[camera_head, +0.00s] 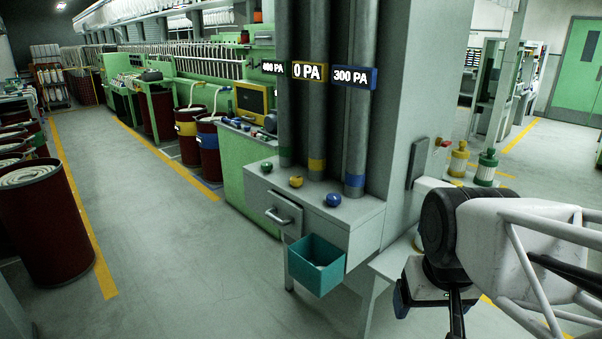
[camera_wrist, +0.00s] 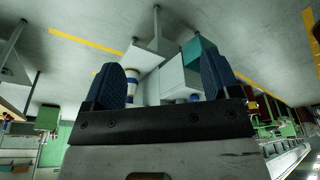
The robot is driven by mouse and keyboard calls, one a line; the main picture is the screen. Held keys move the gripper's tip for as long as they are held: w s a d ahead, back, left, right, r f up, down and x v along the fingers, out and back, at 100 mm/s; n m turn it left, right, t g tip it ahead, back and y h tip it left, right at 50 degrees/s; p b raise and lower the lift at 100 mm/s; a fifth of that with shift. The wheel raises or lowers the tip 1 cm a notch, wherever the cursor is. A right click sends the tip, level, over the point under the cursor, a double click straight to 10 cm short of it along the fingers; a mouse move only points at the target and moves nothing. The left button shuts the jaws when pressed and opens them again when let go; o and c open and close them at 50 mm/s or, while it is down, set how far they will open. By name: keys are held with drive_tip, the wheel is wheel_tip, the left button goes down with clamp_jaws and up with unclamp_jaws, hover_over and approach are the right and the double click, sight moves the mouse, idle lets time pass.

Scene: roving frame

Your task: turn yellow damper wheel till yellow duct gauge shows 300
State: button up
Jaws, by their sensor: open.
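In the head view, the yellow damper wheel (camera_head: 296,181) is a small knob on top of a grey cabinet, between a green wheel (camera_head: 266,166) and a blue wheel (camera_head: 333,199). Above it, the yellow duct gauge (camera_head: 310,71) reads 0 PA. The blue gauge (camera_head: 355,77) reads 300 PA; the green gauge (camera_head: 273,68) is partly covered and its first digit is unclear. My gripper (camera_wrist: 161,65) is open and empty, its dark fingers apart in the wrist view. My arm is at the lower right of the head view, well away from the yellow wheel.
A teal bin (camera_head: 316,264) hangs on the front of the grey cabinet (camera_head: 348,222), beside a drawer handle. A grey pillar (camera_head: 405,110) rises between the ducts and my arm. Yellow and green bottles (camera_head: 458,160) stand behind it. The floor aisle (camera_head: 160,250) at left is clear.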

drive_tip(key=w+a+r+n, duration=0.1)
drive_tip(key=w+a+r, duration=0.15)
drive_tip(key=w, duration=0.75)
drive_tip(key=w+a+r+n, duration=0.1)
drive_tip(key=w+r, duration=0.3)
drive_tip(key=w, duration=0.6)
drive_tip(key=n+t+y, duration=0.1)
drive_tip(key=n+y, duration=0.2)
drive_tip(key=n, duration=0.2)
hover_over(297, 178)
drive_tip(key=s+d, duration=0.2)
drive_tip(key=s, duration=0.1)
wheel_tip(297, 178, down, 16)
drive_tip(key=shift+w+a+r, duration=0.15)
drive_tip(key=shift+a+r, duration=0.05)
drive_tip(key=shift+f+h, duration=0.15)
drive_tip(key=shift+h, duration=0.15)
drive_tip(key=shift+x, duration=3.75)
